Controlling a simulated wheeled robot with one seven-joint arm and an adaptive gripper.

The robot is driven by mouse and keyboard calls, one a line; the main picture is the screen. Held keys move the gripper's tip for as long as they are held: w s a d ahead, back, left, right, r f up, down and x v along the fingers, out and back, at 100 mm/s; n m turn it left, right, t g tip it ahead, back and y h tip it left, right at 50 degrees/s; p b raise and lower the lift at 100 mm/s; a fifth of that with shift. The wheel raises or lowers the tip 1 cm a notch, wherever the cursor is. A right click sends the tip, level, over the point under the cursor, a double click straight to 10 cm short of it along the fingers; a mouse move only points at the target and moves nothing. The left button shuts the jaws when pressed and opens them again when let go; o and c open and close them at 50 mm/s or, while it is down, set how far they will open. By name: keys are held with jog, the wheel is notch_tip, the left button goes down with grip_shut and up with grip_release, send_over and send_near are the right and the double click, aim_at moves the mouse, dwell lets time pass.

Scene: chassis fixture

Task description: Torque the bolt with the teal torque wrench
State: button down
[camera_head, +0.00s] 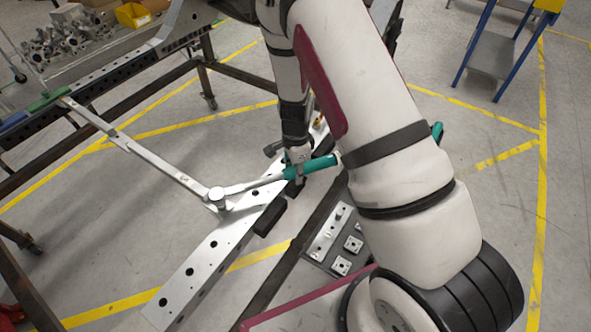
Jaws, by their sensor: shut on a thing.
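The teal torque wrench (312,168) has a teal handle and a silver shaft running left to its head (217,196). The head sits over the perforated metal rail (205,265), and I cannot make out the bolt under it. My gripper (297,172) is shut on the teal handle, near its shaft end. Part of the gripper is hidden by the handle and by my arm.
Small metal plates (341,265) lie right of the rail. A blue cart (495,52) stands at the back right. The floor at right is clear.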

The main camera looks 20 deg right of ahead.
jog(key=shift+s, duration=0.2)
dwell(0.3)
jog(key=shift+r+p, duration=0.6)
jog(key=shift+r, duration=0.6)
dwell(0.5)
jog(key=shift+r+p, duration=0.9)
jog(key=shift+r, duration=1.45)
